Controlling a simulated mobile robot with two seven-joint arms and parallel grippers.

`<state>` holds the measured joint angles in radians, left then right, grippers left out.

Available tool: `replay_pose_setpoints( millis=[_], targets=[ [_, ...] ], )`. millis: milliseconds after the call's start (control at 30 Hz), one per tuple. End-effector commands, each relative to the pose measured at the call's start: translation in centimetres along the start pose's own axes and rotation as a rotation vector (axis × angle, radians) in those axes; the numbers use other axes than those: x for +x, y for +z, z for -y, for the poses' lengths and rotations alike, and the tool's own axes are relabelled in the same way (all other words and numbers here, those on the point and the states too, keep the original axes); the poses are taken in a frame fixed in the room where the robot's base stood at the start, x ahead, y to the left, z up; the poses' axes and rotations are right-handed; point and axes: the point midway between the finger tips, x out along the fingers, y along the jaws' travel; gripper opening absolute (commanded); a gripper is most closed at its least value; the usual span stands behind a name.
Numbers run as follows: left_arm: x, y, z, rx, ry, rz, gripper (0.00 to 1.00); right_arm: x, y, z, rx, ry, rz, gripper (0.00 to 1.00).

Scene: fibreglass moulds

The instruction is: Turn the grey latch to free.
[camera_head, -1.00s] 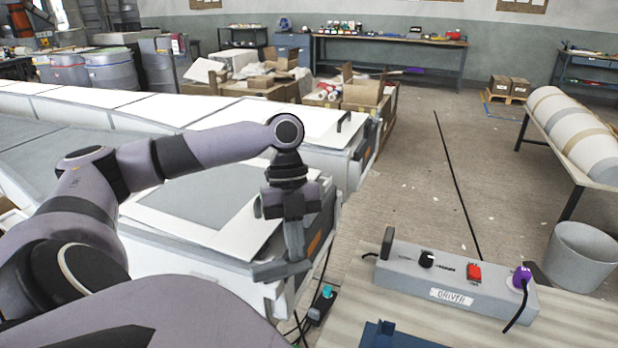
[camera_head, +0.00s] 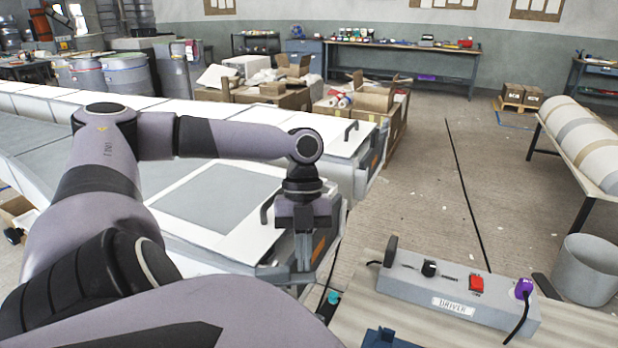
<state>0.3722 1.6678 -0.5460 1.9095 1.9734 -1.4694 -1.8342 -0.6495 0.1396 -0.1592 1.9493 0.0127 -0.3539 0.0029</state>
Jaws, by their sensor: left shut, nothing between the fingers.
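My left gripper (camera_head: 303,262) points straight down at the near right corner of the nearest white mould (camera_head: 168,202). Its fingers are shut, with nothing seen between them. A grey bar (camera_head: 275,274), which may be the grey latch, lies at that corner just below and beside the fingertips. I cannot tell whether the fingers touch it, or which way it is set, as the gripper and arm partly cover it. A dark upright handle (camera_head: 266,210) stands on the mould just left of the gripper. My right gripper does not show.
A grey box marked DRIVER (camera_head: 400,281), with a black knob, red switch and purple plug, sits on a wooden bench (camera_head: 360,318) at the right. A teal-tipped item (camera_head: 333,298) is close below the gripper. A bin (camera_head: 586,270) stands beyond the bench.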

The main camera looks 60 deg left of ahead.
Motion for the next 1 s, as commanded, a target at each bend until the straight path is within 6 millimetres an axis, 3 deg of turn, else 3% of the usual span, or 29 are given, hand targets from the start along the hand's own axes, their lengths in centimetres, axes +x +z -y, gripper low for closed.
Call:
replay_pose_setpoints(
  millis=[500,1000],
  targets=[
    [0.2,-0.8,-0.2,0.236,0.093,-0.003,0.0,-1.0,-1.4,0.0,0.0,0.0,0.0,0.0],
    [0.6,-1.5,-0.1,0.344,0.139,-0.001,0.0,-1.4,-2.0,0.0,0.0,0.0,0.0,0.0]
  ],
)
